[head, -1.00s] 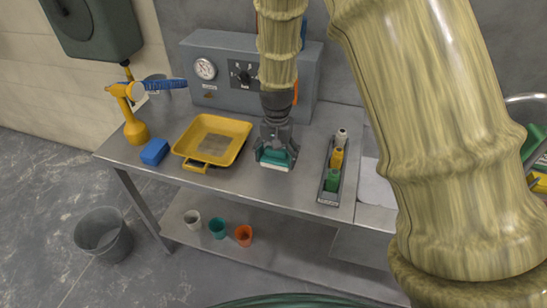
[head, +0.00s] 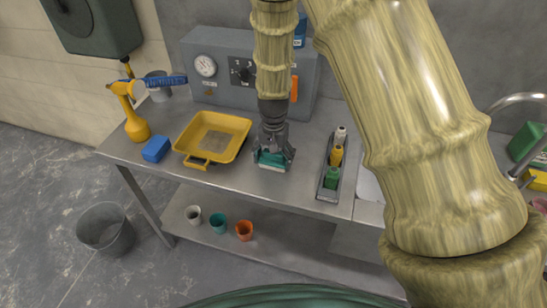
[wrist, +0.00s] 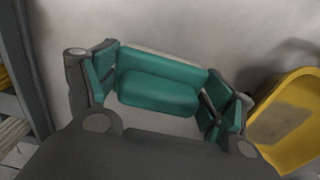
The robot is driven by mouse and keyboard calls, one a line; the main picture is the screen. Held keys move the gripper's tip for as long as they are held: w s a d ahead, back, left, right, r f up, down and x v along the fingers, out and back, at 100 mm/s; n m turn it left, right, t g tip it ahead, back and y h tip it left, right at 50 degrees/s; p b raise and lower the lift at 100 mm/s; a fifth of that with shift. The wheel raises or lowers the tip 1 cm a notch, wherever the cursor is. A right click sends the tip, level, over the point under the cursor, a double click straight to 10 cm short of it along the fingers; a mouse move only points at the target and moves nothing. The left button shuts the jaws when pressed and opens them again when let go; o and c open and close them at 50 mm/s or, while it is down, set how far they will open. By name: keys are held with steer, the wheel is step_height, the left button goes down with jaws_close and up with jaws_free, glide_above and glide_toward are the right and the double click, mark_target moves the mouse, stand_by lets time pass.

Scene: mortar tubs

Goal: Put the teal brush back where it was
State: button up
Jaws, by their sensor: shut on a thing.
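The teal brush (head: 270,160) is a teal block with a pale underside. It is between the fingers of my gripper (head: 274,153), at or just above the steel bench top; I cannot tell whether it touches. In the wrist view the brush (wrist: 160,85) lies across the space between the two fingers of my gripper (wrist: 160,92), which have teal inner pads. The gripper is shut on the brush. The brush is right of the yellow tray (head: 237,147) and left of the narrow grey rack (head: 323,186).
A grey control box (head: 222,86) stands behind. Cups (head: 219,223) are on the lower shelf. Bare bench surrounds the brush.

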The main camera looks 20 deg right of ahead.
steer(key=shift+f, duration=0.15)
steer(key=o, duration=0.9)
steer(key=shift+w, duration=0.1)
step_height(320, 180, up, 12)
steer(key=b, duration=0.3)
steer(key=shift+r, duration=0.2)
